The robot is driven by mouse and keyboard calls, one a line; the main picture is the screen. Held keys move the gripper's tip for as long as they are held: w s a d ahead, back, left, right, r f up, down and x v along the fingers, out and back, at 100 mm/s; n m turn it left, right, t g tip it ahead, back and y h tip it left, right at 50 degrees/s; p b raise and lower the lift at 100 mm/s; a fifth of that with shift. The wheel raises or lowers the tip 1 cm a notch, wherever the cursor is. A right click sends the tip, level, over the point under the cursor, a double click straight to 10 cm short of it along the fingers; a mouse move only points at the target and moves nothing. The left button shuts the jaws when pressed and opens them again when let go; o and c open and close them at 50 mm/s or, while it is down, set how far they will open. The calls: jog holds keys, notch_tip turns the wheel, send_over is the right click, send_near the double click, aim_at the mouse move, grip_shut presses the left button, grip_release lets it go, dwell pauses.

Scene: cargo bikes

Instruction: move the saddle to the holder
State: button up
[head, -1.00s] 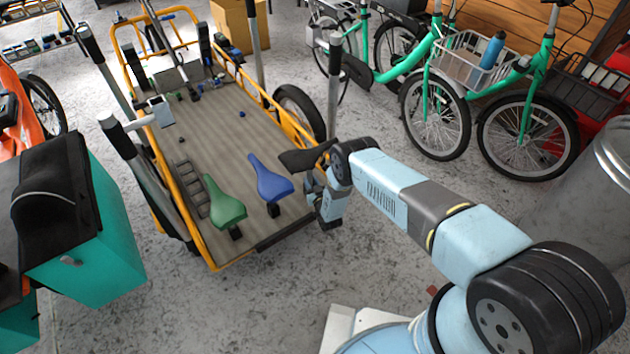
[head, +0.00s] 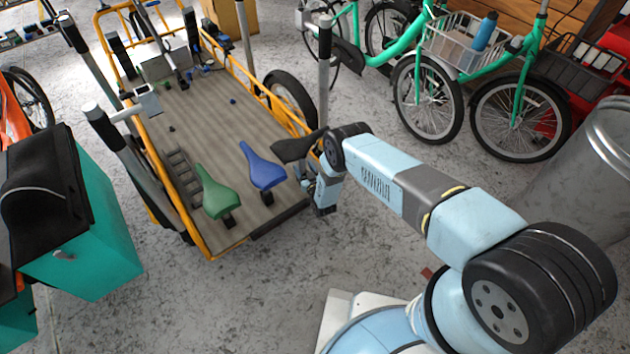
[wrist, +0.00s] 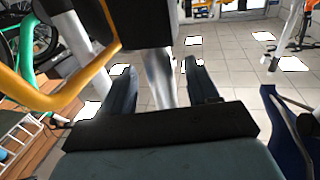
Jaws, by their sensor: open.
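A black saddle (head: 297,147) is beside the right rail of the cargo bike bed, right against my wrist in the head view. My gripper (head: 324,196) hangs just right of the bed's near right corner. In the wrist view my gripper's (wrist: 160,67) two fingers are open, with a silver post (wrist: 160,78) showing between them; I cannot tell if they touch it. I cannot tell which part is the holder.
The cargo bike bed (head: 222,135) has yellow rails and several small items at its far end. Green bikes (head: 425,95) stand at the back right and a metal bin (head: 600,165) at the right. A teal box (head: 95,240) is at the left. Floor in front of the bed is clear.

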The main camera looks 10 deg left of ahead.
jog(key=shift+g, duration=0.4)
jog(key=s+f, duration=0.1)
jog(key=s+d+f, duration=0.2)
jog(key=shift+f, duration=0.4)
jog(key=s+d+r, duration=0.3)
jog(key=s+d, duration=0.3)
jog(key=s, duration=0.1)
jog(key=shift+s+d+r+t, duration=0.2)
jog(key=shift+s+d+t, duration=0.05)
jog(key=shift+s+t, duration=0.15)
